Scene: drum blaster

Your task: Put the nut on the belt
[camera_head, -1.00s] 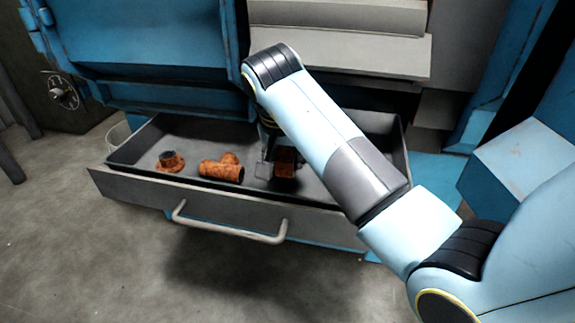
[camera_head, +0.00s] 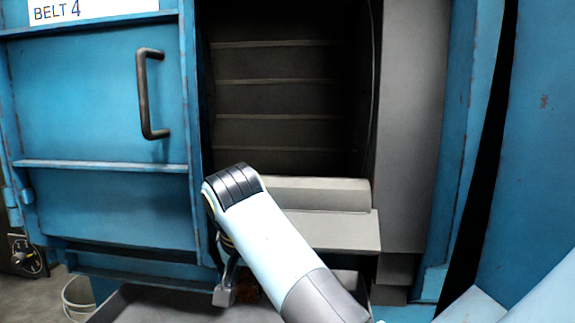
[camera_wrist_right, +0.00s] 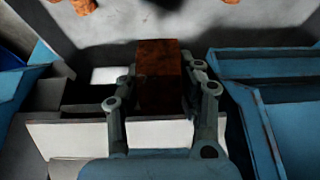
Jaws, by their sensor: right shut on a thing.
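My right gripper (camera_head: 238,290) is low in the head view, in front of the machine and over the grey tray. It is shut on a rusty brown block, the nut (camera_wrist_right: 160,78), which sits between the two fingers in the right wrist view. In the head view only a small dark-brown part of the nut (camera_head: 248,289) shows beside a finger; my arm hides the rest. The belt (camera_head: 285,100), dark with crosswise ribs, rises inside the machine opening, above and apart from the gripper. My left gripper is not in view.
A pale ledge (camera_head: 330,232) juts out below the belt opening. A blue door (camera_head: 95,110) with a dark handle stands to its left under a "BELT 4" sign (camera_head: 62,10). The drawer tray (camera_head: 150,303) is below. A bucket (camera_head: 76,295) stands at lower left.

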